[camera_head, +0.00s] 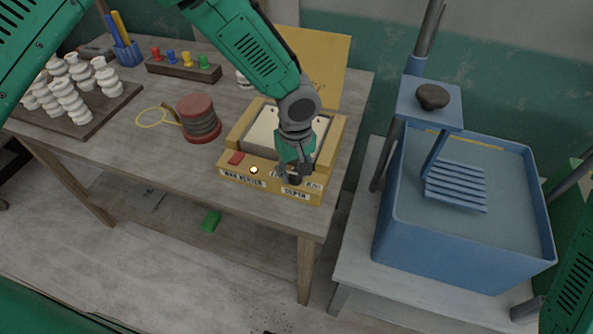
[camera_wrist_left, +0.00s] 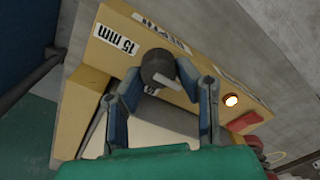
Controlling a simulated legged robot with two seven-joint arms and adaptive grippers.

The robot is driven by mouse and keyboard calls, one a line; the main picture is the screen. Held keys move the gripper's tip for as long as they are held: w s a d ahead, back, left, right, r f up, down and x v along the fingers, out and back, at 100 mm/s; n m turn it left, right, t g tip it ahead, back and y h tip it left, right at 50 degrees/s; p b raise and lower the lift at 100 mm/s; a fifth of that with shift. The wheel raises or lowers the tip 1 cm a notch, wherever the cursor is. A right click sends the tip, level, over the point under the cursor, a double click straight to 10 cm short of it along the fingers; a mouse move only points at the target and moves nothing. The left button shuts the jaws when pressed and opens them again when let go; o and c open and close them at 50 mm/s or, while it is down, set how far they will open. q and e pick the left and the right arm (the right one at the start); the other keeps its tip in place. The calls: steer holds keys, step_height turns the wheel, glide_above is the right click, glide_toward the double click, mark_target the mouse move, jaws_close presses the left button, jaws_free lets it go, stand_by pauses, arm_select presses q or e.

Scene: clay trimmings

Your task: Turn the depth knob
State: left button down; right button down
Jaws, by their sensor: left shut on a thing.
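The yellow machine (camera_head: 233,160) stands at the front right of the workbench. Its dark depth knob (camera_head: 295,181) is on the front face, just above a "DEPTH" label (camera_head: 296,194). My left gripper (camera_head: 293,173) reaches down from above and is shut on the knob. In the left wrist view, the black knob (camera_wrist_left: 158,67) with a light pointer sits at the fingertips, near a "15 mm" label (camera_wrist_left: 115,40). The fingers hide part of the panel and its scale. My right gripper is out of view.
A red switch (camera_head: 236,157) and a lit lamp (camera_head: 253,170) are left of the knob. A red-topped spool (camera_head: 198,120) stands on the bench left of the machine. A blue water tub (camera_head: 465,245) is to the right.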

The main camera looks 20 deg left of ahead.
arm_select(q)
steer(key=shift+s+d, duration=0.35)
steer(key=shift+d, duration=0.2)
steer(key=shift+a+m, duration=0.4)
steer(key=shift+a, duration=0.05)
steer(key=shift+w+d+m, duration=0.1)
steer(key=shift+d+m, duration=0.15)
steer(key=shift+m, duration=0.85)
steer(key=m, duration=0.3)
steer(key=shift+a+p, duration=0.2)
steer(key=shift+p, duration=0.2)
steer(key=shift+m, duration=1.2)
steer(key=m+p, duration=0.1)
steer(key=m, duration=0.3)
steer(key=shift+w+d, duration=0.1)
steer(key=m, duration=0.5)
steer(key=shift+r+m, duration=0.1)
steer(key=shift+m, duration=0.3)
steer(key=m+p, duration=0.1)
steer(key=m, duration=0.3)
steer(key=shift+m, duration=0.3)
steer(key=m, duration=0.4)
steer(key=shift+m, duration=0.3)
steer(key=m, duration=0.4)
steer(key=shift+p, duration=0.4)
steer(key=shift+m, duration=2.2)
